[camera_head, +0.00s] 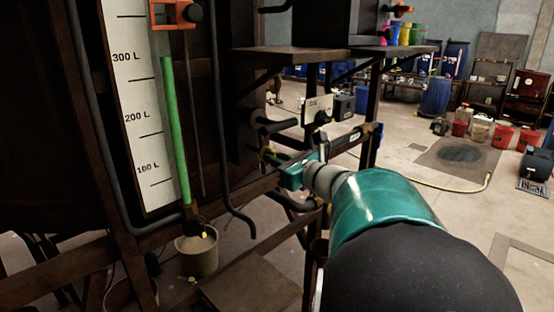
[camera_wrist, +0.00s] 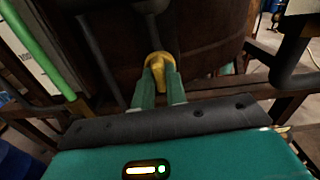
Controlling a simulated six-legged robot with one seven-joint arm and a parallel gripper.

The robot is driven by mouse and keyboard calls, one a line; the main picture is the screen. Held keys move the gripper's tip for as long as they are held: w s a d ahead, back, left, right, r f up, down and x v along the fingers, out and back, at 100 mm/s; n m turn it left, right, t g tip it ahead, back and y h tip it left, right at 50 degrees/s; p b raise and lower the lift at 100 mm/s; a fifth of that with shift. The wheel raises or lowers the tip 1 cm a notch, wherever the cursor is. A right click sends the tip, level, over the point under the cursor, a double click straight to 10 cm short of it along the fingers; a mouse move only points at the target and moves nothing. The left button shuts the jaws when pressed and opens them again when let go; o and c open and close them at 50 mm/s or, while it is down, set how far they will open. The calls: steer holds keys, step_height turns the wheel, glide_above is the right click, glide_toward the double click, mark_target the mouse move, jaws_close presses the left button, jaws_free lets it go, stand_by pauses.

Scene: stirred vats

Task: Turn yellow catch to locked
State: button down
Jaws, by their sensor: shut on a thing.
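The yellow catch (camera_wrist: 160,68) is in the middle of the wrist view, in front of the dark vat (camera_wrist: 205,35). My gripper (camera_wrist: 163,85) is shut on it, with one green finger on each side of its lower part. The catch's rounded top shows above the fingertips. In the head view, my gripper (camera_head: 273,163) reaches left toward the vat's frame, and only a bit of yellow (camera_head: 265,154) shows at its tips. I cannot read a locked or unlocked mark in either view.
A level gauge with a green tube (camera_head: 172,125) stands left of my gripper. A bent dark pipe (camera_head: 232,205) hangs between them. A white plate (camera_head: 317,109) and a shelf (camera_head: 300,55) are above. A bucket (camera_head: 197,250) stands below the gauge.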

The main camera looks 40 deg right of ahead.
steer(key=shift+m, duration=0.5)
steer(key=c, duration=1.4)
jaws_free()
steer(key=shift+c, duration=0.2)
steer(key=shift+s, duration=0.1)
steer(key=s, duration=1.3)
steer(key=shift+s+d, duration=0.15)
steer(key=shift+s, duration=0.2)
steer(key=shift+w, duration=0.1)
